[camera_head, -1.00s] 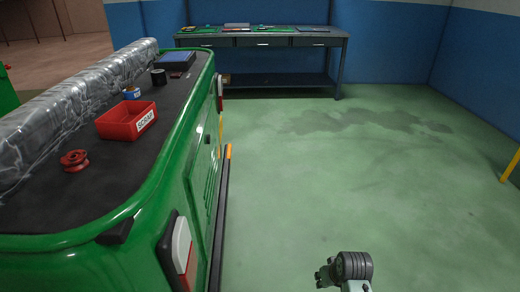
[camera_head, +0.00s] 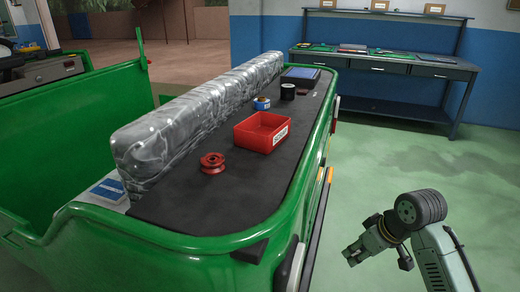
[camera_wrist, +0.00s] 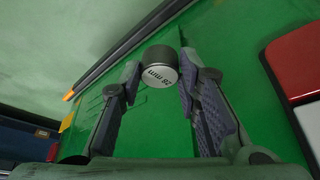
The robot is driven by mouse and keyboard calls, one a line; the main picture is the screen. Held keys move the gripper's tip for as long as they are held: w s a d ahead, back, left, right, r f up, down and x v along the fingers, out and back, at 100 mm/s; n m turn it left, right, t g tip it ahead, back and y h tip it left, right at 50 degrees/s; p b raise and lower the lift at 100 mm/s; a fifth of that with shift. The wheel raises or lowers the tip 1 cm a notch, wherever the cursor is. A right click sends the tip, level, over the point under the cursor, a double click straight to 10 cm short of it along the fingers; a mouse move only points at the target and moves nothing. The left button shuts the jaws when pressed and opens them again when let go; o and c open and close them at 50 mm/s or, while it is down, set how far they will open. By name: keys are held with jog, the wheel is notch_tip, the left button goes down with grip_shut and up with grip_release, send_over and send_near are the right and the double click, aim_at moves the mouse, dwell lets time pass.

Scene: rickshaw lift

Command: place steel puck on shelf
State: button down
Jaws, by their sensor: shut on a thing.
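The steel puck (camera_wrist: 160,66) is a short cylinder with a dark side and a pale end face marked "28 mm", upside down in the wrist view. My gripper (camera_wrist: 157,80) is shut on it at the fingertips. In the camera_head view my gripper (camera_head: 362,250) is low at the right, off the green vehicle's side; I cannot make out the puck there. The vehicle's flat dark shelf (camera_head: 210,205) has free surface at its near end. A workbench at the back also has a lower shelf (camera_head: 400,107).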

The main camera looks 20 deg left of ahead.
jog(key=s+a+r+n+g, duration=0.1)
jog(key=s+a+r+n, duration=0.1)
jog(key=r, duration=0.7)
jog(key=s+a+r+n, duration=0.1)
jog(key=s+r+n, duration=0.1)
jog(key=r, duration=0.6)
jog(key=s+a+r+n+g+y, duration=0.1)
jog(key=s+a+r+n, duration=0.1)
jog(key=s+a+r, duration=0.4)
jog(key=s+a+r+n+g, duration=0.1)
jog(key=s+a+r+n, duration=0.15)
jog(key=s+r, duration=0.4)
jog(key=w+a, duration=0.1)
jog(key=a, duration=0.3)
jog(key=a+p, duration=0.1)
jog(key=a, duration=0.3)
jog(key=w+a+p, duration=0.1)
jog(key=a, duration=0.3)
jog(key=shift+w+a+r, duration=0.15)
jog(key=shift+w+a, duration=0.15)
jog(key=shift+w, duration=0.05)
jog(key=shift+a+f, duration=0.2)
jog(key=shift+a, duration=0.2)
jog(key=shift+f+p, duration=0.45)
jog(key=shift+f, duration=1.25)
jog(key=shift+f, duration=0.1)
jog(key=c, duration=1.2)
grip_release()
